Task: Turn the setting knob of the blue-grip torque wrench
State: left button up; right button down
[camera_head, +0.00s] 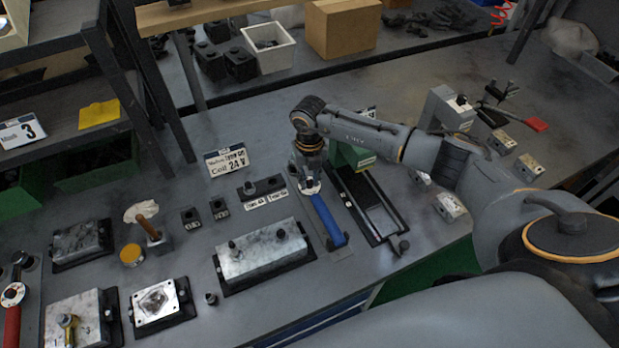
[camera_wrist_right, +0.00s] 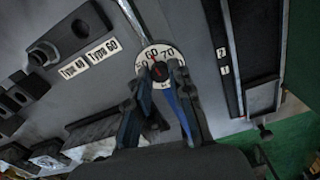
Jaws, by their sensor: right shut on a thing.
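The torque wrench with a blue grip (camera_head: 328,222) lies on the bench, its grip pointing toward the front edge. My right gripper (camera_head: 309,186) is over its upper end, at the round white dial. In the right wrist view the dial (camera_wrist_right: 168,53) shows 60 near the top, with a dark knob and red pointer at its centre. The gripper's fingers (camera_wrist_right: 158,73) are shut on this knob, one on each side. The blue grip (camera_wrist_right: 178,108) runs away between the fingers, partly hidden by one of them. My left gripper is not in view.
A dark rail fixture (camera_head: 366,205) lies close right of the wrench. A metal valve block (camera_head: 262,252) on a black tray is at its left. A red-handled clamp (camera_head: 535,124) is far right.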

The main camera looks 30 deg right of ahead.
aim_at(310, 183)
dwell(0.5)
jog(key=c, duration=1.2)
grip_release()
notch_tip(310, 183, up, 12)
jog(key=shift+r, duration=0.1)
jog(key=shift+s, duration=0.15)
